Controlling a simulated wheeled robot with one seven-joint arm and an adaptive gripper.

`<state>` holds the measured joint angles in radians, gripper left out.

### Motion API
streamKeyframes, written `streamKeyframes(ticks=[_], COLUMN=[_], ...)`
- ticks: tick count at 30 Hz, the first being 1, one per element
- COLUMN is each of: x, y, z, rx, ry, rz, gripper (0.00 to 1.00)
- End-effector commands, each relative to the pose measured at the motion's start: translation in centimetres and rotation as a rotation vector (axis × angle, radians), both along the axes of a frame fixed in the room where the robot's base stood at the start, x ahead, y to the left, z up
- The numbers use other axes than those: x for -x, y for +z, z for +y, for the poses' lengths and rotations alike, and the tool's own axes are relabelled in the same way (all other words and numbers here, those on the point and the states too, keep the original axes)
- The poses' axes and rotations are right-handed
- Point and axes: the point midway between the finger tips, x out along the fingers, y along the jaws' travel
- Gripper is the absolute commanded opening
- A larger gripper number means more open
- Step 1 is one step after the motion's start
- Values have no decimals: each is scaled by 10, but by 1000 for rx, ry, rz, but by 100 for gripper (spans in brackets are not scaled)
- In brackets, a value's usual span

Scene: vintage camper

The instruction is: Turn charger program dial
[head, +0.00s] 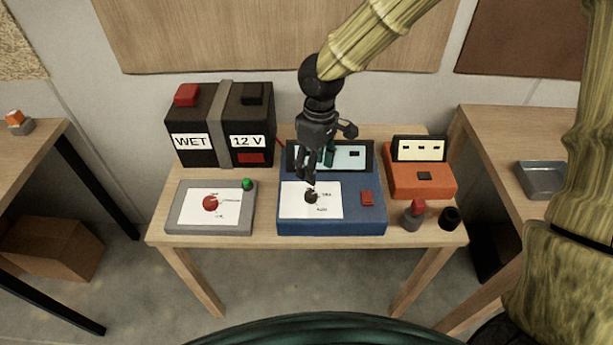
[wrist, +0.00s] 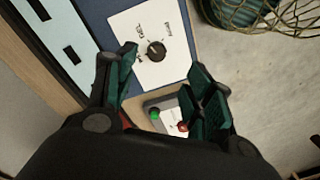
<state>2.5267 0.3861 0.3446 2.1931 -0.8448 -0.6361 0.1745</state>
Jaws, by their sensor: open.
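The blue charger (head: 331,221) stands at the middle of the wooden table, with a display strip at its back and a white panel on top. Its dark round program dial (head: 311,196) sits on that white panel, and a red switch (head: 367,198) is to its right. In the wrist view the dial (wrist: 156,51) shows a small pointer mark, with labels around it partly legible. My gripper (head: 309,170) is above the charger, near the dial. Its dark green fingers (wrist: 165,85) are spread apart, with the dial beyond the gap between them and nothing held.
A grey box (head: 181,221) with a red knob and green button stands left of the charger. A black battery (head: 200,150) marked WET and 12 V is behind it. An orange meter (head: 425,181), a red-topped post (head: 413,215) and a black cylinder (head: 449,218) stand right.

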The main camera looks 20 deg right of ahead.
Motion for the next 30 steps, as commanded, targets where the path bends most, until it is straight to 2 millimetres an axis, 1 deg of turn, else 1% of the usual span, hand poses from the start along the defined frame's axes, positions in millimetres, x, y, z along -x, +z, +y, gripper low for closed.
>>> streamKeyframes(ticks=[4, 8, 24, 30], x=[0, 1, 4, 4], y=[-3, -14, -81, -99], z=[0, 0, 3, 4], rx=[1, 0, 0, 0], ry=[0, -1, 1, 0], rz=[1, 2, 1, 0], gripper=[52, 52, 52, 52])
